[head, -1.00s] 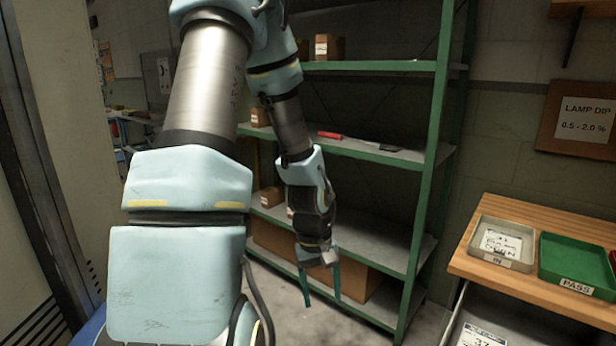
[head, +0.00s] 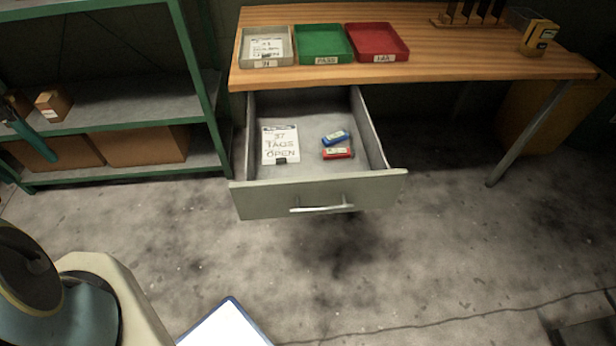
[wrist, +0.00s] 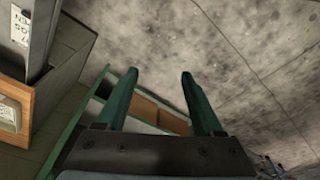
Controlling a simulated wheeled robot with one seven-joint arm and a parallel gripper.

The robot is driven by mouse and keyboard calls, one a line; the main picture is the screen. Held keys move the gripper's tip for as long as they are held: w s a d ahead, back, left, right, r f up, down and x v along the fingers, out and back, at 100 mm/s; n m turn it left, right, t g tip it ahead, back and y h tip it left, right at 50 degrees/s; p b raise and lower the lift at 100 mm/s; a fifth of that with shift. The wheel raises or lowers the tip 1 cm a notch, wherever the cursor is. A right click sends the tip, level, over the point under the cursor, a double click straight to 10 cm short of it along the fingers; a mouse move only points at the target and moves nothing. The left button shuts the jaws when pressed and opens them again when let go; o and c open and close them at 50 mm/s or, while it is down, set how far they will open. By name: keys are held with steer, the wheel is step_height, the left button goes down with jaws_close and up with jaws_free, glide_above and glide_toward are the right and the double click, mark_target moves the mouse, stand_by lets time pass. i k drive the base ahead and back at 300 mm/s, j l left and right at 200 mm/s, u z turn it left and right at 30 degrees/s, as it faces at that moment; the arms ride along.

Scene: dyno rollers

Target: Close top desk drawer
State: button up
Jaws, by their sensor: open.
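The top desk drawer (head: 318,193) is grey-white and pulled well out from under the wooden desk (head: 420,70) in the head view. Its bar handle (head: 321,208) is on the front panel. Inside lie a white note card (head: 280,145), a blue item (head: 335,138) and a red item (head: 337,153). In the wrist view, my gripper (wrist: 158,75) is open with nothing between its teal fingers. Part of the drawer's side (wrist: 42,40) shows at that view's left edge, apart from the fingers. A teal finger also shows at the head view's far left, well left of the drawer.
A grey tray (head: 264,61), a green tray (head: 321,55) and a red tray (head: 377,52) stand on the desk. A green shelf rack (head: 206,95) with boxes stands left of the drawer. The floor in front of the drawer is clear.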

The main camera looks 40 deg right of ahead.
mark_target(313, 186)
steer(key=k+u, duration=0.1)
steer(key=k, duration=1.05)
